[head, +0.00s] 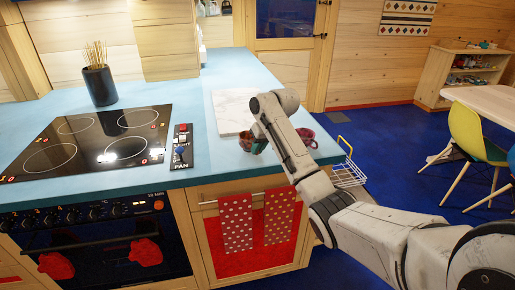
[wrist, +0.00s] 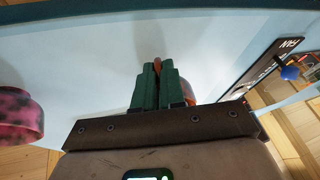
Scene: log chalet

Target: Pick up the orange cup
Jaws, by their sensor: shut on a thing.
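The orange cup (wrist: 187,90) is mostly hidden behind my gripper in the wrist view. A thin orange strip of it shows between the fingertips and a curved part shows to the right of the right finger. My gripper (wrist: 158,72) has two green fingers closed on it. In the head view my gripper (head: 258,146) is low over the blue counter near its front edge, and the cup there (head: 245,141) is largely covered by the fingers. Whether the cup touches the counter I cannot tell.
A mottled pink-red cup (wrist: 20,115) stands to the left in the wrist view; in the head view it (head: 307,137) is right of my gripper, behind my arm. A white board (head: 232,108) lies behind. The black cooktop (head: 90,140) and its switch panel (head: 181,148) are left.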

